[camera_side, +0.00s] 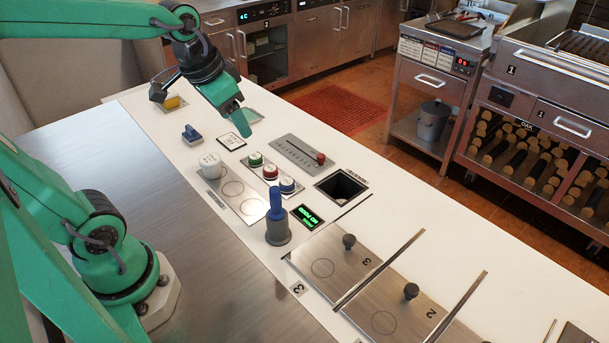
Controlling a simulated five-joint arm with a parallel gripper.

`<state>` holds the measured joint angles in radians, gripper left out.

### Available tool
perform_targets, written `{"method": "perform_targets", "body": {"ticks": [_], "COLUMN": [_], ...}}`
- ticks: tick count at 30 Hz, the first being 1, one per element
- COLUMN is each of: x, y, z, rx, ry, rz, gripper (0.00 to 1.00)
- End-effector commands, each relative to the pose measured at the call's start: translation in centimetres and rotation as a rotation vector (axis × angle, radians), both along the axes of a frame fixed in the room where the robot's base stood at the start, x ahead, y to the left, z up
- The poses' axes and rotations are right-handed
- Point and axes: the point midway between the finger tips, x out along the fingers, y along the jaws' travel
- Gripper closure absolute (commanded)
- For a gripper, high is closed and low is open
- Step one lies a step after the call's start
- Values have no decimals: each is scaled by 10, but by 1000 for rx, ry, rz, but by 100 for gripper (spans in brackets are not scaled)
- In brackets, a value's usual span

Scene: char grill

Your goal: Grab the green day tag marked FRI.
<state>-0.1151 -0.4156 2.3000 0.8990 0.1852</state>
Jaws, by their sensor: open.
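My gripper (199,112) hangs over the far left part of the white counter, its dark jaw and its green jaw spread wide with nothing between them. A small flat plate with a greenish face (254,116) lies on the counter just right of the green jaw's tip, partly hidden by it. It may be the green day tag, but no FRI marking can be read. A yellow piece (174,102) lies on a similar plate below the dark jaw.
A blue knob (191,134) and a white label (231,141) are close below the gripper.

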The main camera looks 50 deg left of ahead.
Motion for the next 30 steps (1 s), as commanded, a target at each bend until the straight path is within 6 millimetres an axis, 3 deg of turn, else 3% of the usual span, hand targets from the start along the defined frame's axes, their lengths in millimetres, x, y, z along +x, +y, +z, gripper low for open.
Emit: {"method": "perform_targets", "body": {"ticks": [17,30], "x": [85,127], "y": [71,135], "z": [-53,-128], "rx": [29,7], "ry": [189,319], "rz": [-83,-158], "gripper": [39,39]}}
